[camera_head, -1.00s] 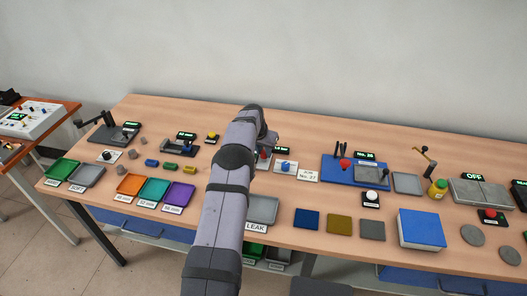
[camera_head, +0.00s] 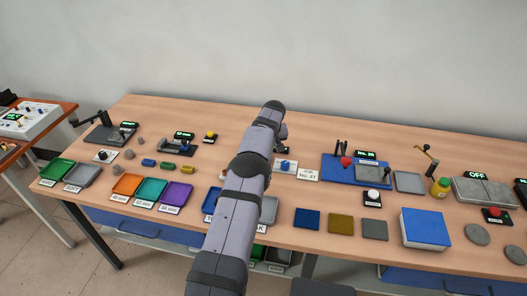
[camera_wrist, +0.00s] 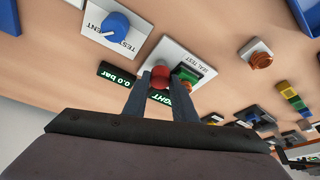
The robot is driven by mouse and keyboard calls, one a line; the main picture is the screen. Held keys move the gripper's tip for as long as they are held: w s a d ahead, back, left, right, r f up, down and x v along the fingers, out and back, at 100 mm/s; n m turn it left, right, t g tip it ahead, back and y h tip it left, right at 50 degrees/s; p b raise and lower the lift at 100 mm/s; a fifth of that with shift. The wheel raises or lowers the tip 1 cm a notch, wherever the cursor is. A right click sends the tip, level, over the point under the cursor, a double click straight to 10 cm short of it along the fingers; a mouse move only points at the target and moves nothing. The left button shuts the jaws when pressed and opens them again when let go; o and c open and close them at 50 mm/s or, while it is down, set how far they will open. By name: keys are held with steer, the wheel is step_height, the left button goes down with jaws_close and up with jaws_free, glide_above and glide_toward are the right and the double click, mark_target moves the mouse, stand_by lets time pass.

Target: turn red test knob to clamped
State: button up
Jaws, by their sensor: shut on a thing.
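In the wrist view, the red test knob (camera_wrist: 160,73) sits on a white plate (camera_wrist: 186,54) lettered "SEAL TEST". My gripper (camera_wrist: 163,80) has its two fingers on either side of the knob and is shut on it. The fingers hide part of the knob, and I cannot read which position it points to. A green block-like part shows at the right finger. In the head view, my own arm hides the red knob and the fingertips.
A blue knob (camera_wrist: 115,24) on its own white plate stands close by. A display reading "0.0 bar" (camera_wrist: 117,77) and a partly covered green-lettered display (camera_wrist: 178,96) lie beside the fingers. An orange knob (camera_wrist: 259,58) is farther right.

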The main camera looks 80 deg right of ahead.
steer(key=shift+n, duration=0.7)
steer(key=o, duration=0.8)
steer(key=shift+c, duration=0.2)
steer(key=shift+r, duration=0.15)
steer(key=shift+b+v, duration=0.5)
steer(key=shift+v, duration=0.3)
steer(key=shift+b+v, duration=0.8)
steer(key=shift+v, duration=1.9)
steer(key=shift+s, duration=0.15)
